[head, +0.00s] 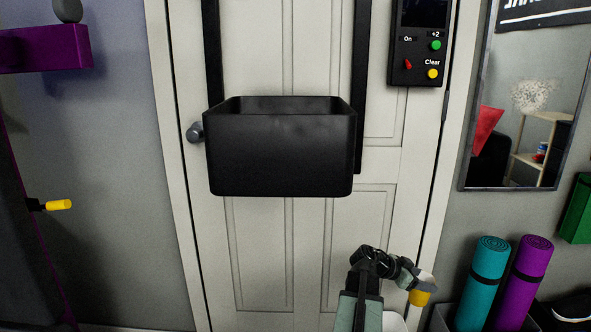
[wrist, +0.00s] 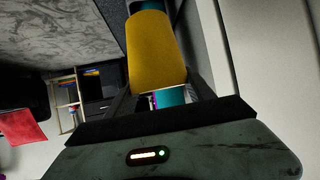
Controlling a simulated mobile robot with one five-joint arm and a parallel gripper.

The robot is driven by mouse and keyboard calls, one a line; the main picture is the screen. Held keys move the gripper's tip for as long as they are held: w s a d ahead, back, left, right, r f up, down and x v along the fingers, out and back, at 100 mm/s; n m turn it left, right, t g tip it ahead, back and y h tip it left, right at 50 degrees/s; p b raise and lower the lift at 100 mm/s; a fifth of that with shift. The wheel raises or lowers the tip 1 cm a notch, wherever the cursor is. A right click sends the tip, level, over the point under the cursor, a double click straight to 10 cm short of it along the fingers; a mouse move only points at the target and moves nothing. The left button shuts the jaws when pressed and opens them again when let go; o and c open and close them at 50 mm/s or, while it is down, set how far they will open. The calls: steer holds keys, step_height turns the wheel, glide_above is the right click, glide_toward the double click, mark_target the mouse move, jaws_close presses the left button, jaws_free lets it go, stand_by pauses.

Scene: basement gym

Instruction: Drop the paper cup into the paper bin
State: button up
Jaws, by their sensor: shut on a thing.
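The paper cup (head: 419,298) is yellow and sits at the end of my arm, low on the right in the head view. My gripper (head: 414,279) is shut on it. In the wrist view the cup (wrist: 157,50) stands out between the two dark fingers, large and near. A black open-topped bin (head: 281,155) hangs on the white door, up and to the left of my gripper and well apart from it. Its inner back wall shows, but its floor is hidden. I see no label on it.
A black panel (head: 419,45) with buttons is mounted right of the bin. A teal rolled mat (head: 482,285) and a purple rolled mat (head: 526,285) stand at lower right below a mirror (head: 525,100). The door's front is clear left of my arm.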

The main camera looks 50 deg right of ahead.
steer(key=w+f+n+t+b, duration=0.1)
steer(key=w+f+b, duration=0.3)
steer(key=f, duration=0.3)
steer(key=w+f+n+h+b, duration=0.1)
steer(key=w+f+b, duration=0.4)
steer(key=f+b, duration=0.2)
steer(key=shift+w+a+t, duration=0.2)
steer(key=shift+a+t, duration=0.2)
steer(key=shift+a, duration=0.05)
steer(key=o, duration=1.4)
steer(key=shift+c, duration=0.2)
steer(key=p+v, duration=0.3)
steer(key=v, duration=0.4)
steer(key=shift+w+a+p, duration=0.2)
steer(key=shift+a+p, duration=0.1)
steer(key=shift+a, duration=0.1)
